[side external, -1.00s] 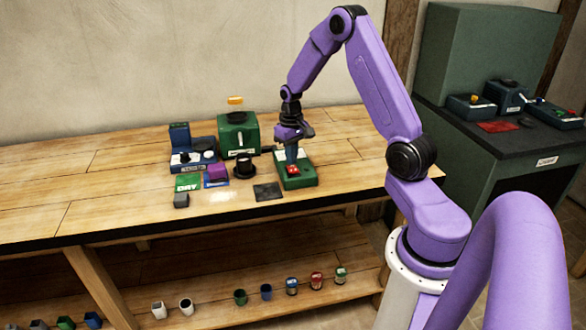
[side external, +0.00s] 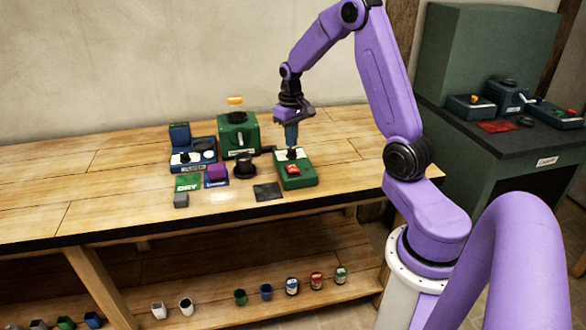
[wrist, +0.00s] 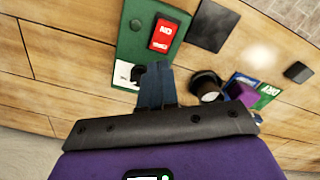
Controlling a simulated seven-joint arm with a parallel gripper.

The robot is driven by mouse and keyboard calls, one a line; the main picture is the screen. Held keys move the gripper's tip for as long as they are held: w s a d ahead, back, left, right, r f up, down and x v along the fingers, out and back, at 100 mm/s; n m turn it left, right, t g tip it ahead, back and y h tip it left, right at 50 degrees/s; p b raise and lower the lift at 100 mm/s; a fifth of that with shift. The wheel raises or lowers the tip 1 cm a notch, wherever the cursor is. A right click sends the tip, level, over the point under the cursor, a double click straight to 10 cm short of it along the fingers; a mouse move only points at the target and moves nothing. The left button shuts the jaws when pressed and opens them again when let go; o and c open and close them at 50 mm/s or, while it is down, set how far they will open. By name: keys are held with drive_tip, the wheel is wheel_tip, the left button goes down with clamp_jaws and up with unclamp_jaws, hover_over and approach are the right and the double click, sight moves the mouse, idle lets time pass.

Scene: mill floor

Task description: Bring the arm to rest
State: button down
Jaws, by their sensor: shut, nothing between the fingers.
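My gripper (side external: 291,144) is shut and empty, pointing down above the back end of a green switch box on the bench. In the wrist view its closed blue fingers (wrist: 155,82) show beside the box's white label. The green box (side external: 306,181) carries a red rocker switch (side external: 293,169) and a small black knob (side external: 292,153). In the wrist view the red rocker (wrist: 164,34) bears white lettering, and the black knob (wrist: 137,73) is close to the fingers. I cannot tell how far above the box the fingertips are.
A green machine (side external: 239,137) with an orange-topped part and a blue scale-like device (side external: 190,157) stand behind to the left. A black cup (side external: 244,165), a purple block (side external: 216,172) and a dark mat (side external: 268,191) lie nearby. The bench's left part is clear.

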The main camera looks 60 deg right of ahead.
drive_tip(key=s+a+r+n, duration=0.2)
drive_tip(key=s+a, duration=0.1)
drive_tip(key=a, duration=0.4)
drive_tip(key=s+a+r+n, duration=0.2)
drive_tip(key=s+a+n, duration=0.1)
drive_tip(key=a, duration=0.4)
drive_tip(key=s+a+r+n, duration=0.2)
drive_tip(key=s+a, duration=0.1)
drive_tip(key=a, duration=0.4)
drive_tip(key=s+a+n, duration=0.3)
drive_tip(key=s+n, duration=0.1)
drive_tip(key=s, duration=0.5)
drive_tip(key=s+a+r+n, duration=0.1)
drive_tip(key=s+a+n, duration=0.2)
drive_tip(key=s, duration=0.7)
drive_tip(key=shift+n, duration=0.8)
